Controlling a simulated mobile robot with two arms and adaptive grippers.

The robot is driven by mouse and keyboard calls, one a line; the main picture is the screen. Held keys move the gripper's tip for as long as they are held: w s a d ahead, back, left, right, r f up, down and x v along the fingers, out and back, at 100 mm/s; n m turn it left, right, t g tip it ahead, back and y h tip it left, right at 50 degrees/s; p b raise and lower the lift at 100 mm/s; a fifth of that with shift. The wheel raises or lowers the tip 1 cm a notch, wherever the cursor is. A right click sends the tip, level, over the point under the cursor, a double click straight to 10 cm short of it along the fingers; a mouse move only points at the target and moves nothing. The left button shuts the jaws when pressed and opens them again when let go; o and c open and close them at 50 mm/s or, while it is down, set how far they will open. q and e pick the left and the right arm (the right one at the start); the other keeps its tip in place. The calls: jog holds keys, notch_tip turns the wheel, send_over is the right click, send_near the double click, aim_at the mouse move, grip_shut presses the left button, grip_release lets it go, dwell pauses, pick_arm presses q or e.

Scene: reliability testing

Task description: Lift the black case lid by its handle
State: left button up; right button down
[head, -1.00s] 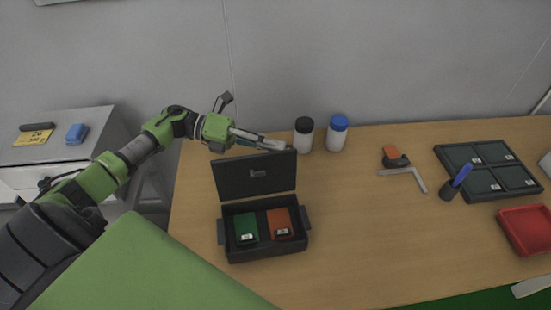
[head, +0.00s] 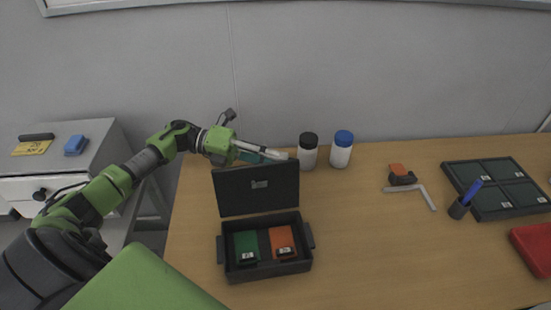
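The black case (head: 232,273) stands on the left part of the wooden table. Its lid (head: 235,193) is raised about upright at the back, with a small latch or label on its face. Inside the case lie a green block (head: 247,243) and an orange block (head: 281,240), side by side. My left gripper (head: 283,156) is at the lid's top edge, near its right corner and partly behind it. The lid's handle is not clearly visible, and I cannot tell whether the fingers touch the lid or are parted. My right gripper is not in view.
A black-capped bottle (head: 309,156) and a blue-capped bottle (head: 341,153) stand just right of the lid. An orange-and-black tool (head: 400,175), pen cup (head: 459,208), dark tray (head: 487,214) and red bin (head: 533,250) are farther right. The table's middle front is clear.

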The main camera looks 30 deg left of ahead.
pick_arm(q)
jog(key=v, duration=1.2)
